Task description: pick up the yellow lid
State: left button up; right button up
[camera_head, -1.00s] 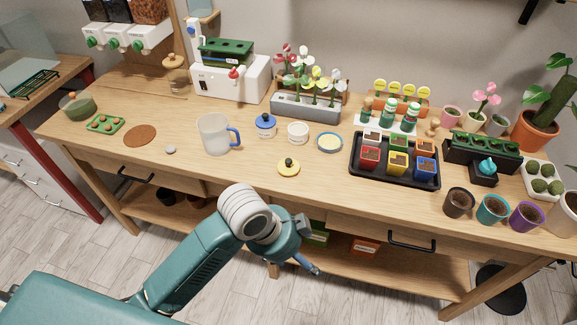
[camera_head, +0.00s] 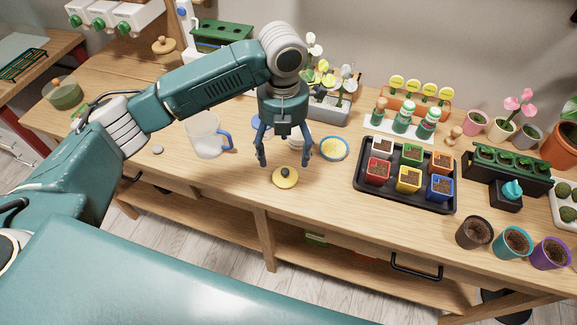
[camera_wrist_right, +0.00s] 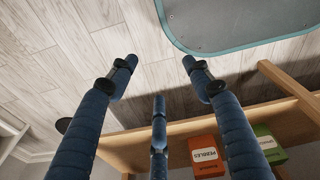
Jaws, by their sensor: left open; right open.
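The yellow lid (camera_head: 285,177), a round disc with a dark knob, lies flat on the wooden table near its front edge. My left gripper (camera_head: 283,160) hangs pointing down just above and behind the lid, its fingers spread to either side with nothing between them. I cannot tell whether the fingertips touch the table.
A black tray of coloured pots (camera_head: 405,203) is to the right. Boxes (camera_wrist_right: 207,155) sit on the lower shelf.

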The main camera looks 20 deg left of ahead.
aim_at(285, 171)
pick_arm(q)
jog(key=f, duration=0.1)
jog(key=s+f, duration=0.1)
jog(key=f, duration=0.1)
jog(key=shift+w+f+p, duration=0.1)
jog(key=shift+f+p, duration=0.25)
notch_tip(285, 171, down, 4)
jog(key=shift+d+f+p, duration=0.15)
jog(key=shift+p, duration=0.8)
jog(key=shift+f, duration=0.3)
jog(key=shift+w+f, duration=0.1)
jog(key=shift+c, duration=1)
jog(key=c, duration=0.8)
pick_arm(e)
jog(key=shift+g, duration=0.3)
jog(key=s, duration=0.1)
jog(key=s+r, duration=0.1)
jog(key=s, duration=0.1)
jog(key=s+r, duration=0.1)
jog(key=s, duration=0.1)
jog(key=shift+s+r, duration=0.1)
jog(key=shift+r, duration=0.1)
